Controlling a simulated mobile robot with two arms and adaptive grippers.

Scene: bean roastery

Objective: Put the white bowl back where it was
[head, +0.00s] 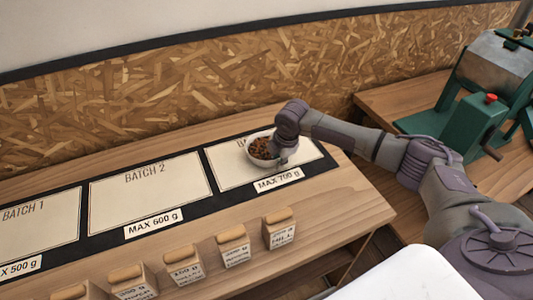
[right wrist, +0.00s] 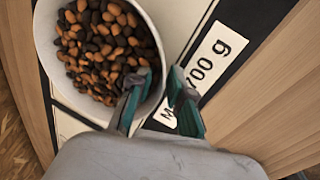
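The white bowl (head: 259,150) is full of brown and dark beans. It is upright over the third batch card (head: 231,171), the one with the "MAX 700 g" label (head: 278,179). I cannot tell whether its base touches the card. My right gripper (head: 284,155) is at the bowl's right side. In the right wrist view, the bowl (right wrist: 47,30) is at upper left, and the gripper's teal fingers (right wrist: 159,80) are close together on either side of its rim, one inside and one outside. My left gripper is out of view.
The "BATCH 2" card (head: 150,190) and "BATCH 1" card (head: 42,225) lie empty to the left. Several small labelled containers with wooden lids (head: 233,236) stand along the front. A green machine (head: 470,120) stands on a second table at right. A chipboard wall (head: 200,85) is behind.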

